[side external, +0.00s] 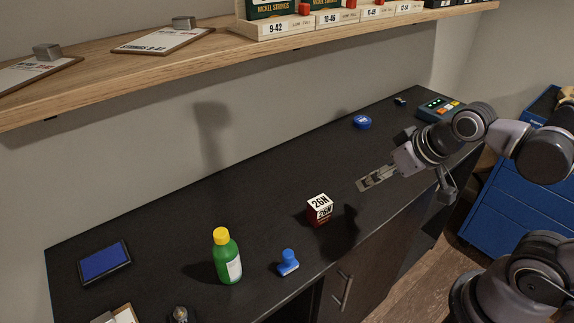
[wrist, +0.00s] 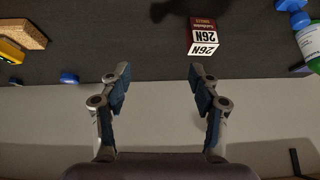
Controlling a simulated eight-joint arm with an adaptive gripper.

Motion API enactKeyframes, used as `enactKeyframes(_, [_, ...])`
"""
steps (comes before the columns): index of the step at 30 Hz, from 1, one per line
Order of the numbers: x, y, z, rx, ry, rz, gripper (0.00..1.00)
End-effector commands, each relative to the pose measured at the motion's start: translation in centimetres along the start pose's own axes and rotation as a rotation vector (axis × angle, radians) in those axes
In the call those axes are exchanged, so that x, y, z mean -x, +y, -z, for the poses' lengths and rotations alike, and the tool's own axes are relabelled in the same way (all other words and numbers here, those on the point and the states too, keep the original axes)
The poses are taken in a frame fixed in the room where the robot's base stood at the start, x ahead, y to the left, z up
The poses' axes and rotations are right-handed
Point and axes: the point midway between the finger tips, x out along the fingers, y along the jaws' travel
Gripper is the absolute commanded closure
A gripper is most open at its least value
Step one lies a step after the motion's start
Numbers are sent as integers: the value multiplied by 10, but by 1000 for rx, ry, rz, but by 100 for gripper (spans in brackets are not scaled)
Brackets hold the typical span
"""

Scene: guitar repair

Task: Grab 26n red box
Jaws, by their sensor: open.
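The red box (side external: 319,211) with white faces marked 26N stands on the black counter, right of the middle in the side external view. In the wrist view the red box (wrist: 203,36) shows near the top, beyond the right fingertip. My gripper (side external: 362,185) is above the counter, to the right of the box and apart from it. In the wrist view my gripper (wrist: 158,70) has its two fingers spread wide with nothing between them.
A green bottle (side external: 227,262) with a yellow cap and a blue stamp (side external: 288,263) stand left of the box. A blue ink pad (side external: 105,262) lies farther left. A blue round item (side external: 361,122) lies toward the back. A wooden shelf (side external: 160,62) runs above the counter (side external: 170,225).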

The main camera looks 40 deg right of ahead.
Motion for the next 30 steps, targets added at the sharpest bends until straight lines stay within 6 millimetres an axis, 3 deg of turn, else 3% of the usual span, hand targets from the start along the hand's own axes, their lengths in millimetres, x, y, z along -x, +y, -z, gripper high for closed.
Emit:
enactKeyframes(11, [-10, -29, 34, -609, -230, -57, 38])
enactKeyframes(21, [-34, -62, 57, -1202, -401, -290, 38])
enactKeyframes(30, [-52, -82, 63, -1515, -436, -486, 38])
